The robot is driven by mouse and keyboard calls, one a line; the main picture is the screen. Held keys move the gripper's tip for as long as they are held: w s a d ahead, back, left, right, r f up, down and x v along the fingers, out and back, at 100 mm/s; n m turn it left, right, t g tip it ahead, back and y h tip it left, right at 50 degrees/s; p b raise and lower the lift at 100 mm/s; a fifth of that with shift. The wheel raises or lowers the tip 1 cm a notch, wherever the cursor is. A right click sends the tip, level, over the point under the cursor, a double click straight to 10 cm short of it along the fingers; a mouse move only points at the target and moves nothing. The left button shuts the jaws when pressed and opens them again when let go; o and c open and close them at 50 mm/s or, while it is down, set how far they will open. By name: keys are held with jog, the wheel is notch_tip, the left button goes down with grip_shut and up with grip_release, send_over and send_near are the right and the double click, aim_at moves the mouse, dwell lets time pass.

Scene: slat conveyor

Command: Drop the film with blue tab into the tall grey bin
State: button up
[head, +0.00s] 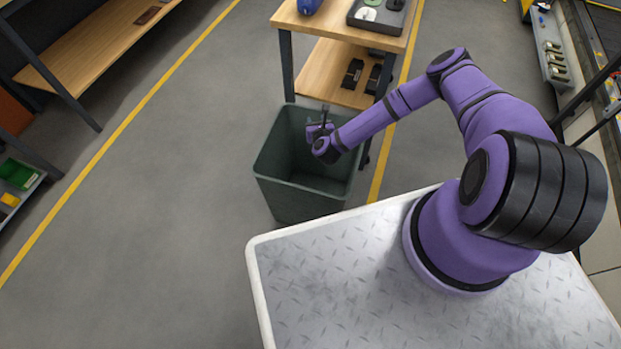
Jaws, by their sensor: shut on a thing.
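The tall grey bin (306,200) stands on the floor, open at the top, beside the wooden bench and beyond my metal deck. My gripper (322,126) is over the bin's opening, near its far rim and right of its middle. It is small and partly hidden by its own wrist in the head view. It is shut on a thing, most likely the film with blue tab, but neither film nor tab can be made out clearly. The bin's floor is dark, and I see no object in it.
A wooden bench (335,27) with a dark tray (379,14) and a blue object (309,6) stands right behind the bin; its lower shelf holds dark items. A shelf unit (88,62) is at the left. The floor between is clear. Conveyor equipment is at the far right.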

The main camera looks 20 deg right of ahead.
jog(key=shift+f, duration=2)
jog(key=o, duration=1)
jog(key=shift+o, duration=0.2)
jog(key=shift+s, duration=0.1)
jog(key=v, duration=1)
jog(key=shift+s+r, duration=0.15)
jog(key=shift+s, duration=0.2)
